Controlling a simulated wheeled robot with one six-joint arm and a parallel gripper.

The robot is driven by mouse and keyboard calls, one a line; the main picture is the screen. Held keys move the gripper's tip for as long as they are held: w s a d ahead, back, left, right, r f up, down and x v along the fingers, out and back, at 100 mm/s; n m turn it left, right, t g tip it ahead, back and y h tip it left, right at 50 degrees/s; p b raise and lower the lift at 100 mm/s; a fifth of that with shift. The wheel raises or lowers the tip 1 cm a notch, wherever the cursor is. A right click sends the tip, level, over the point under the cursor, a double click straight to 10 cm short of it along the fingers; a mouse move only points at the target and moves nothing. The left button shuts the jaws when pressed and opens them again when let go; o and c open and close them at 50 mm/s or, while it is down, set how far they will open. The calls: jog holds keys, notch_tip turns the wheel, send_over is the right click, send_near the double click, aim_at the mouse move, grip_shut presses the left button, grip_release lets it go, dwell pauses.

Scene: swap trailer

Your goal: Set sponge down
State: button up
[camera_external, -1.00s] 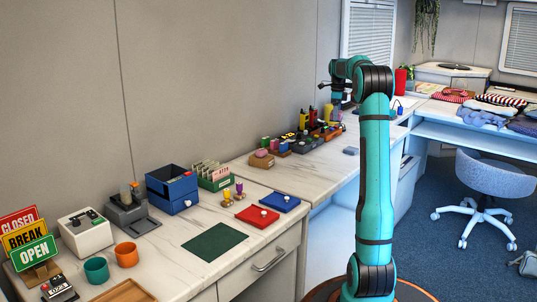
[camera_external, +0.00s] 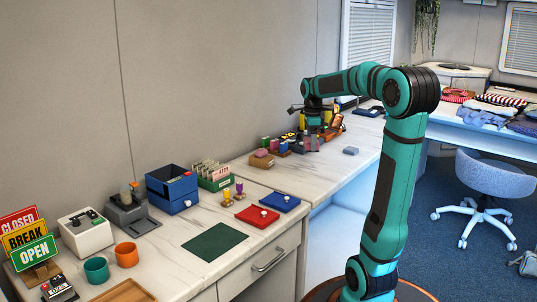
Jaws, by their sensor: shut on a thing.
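My gripper (camera_external: 314,130) is at the far part of the left counter, pointing down above the row of small items. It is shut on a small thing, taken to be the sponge. The sponge is too small and too covered by the gripper for me to make out its shape or colour. I cannot tell whether it touches anything below.
Small wooden blocks (camera_external: 261,160) and dark holders with bottles crowd around my gripper. A small blue-grey block (camera_external: 351,151) lies to the right on bare white counter (camera_external: 325,168). Red (camera_external: 257,217) and blue (camera_external: 280,202) trays and a green mat (camera_external: 215,242) lie nearer.

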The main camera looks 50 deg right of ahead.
send_over(309, 184)
jog(key=f, duration=0.2)
jog(key=shift+n, duration=0.4)
jog(key=shift+d+f, duration=0.1)
jog(key=shift+f, duration=4.9)
jog(key=shift+f, duration=0.1)
jog(key=o, duration=1)
jog(key=shift+c, duration=0.2)
notch_tip(309, 184, up, 12)
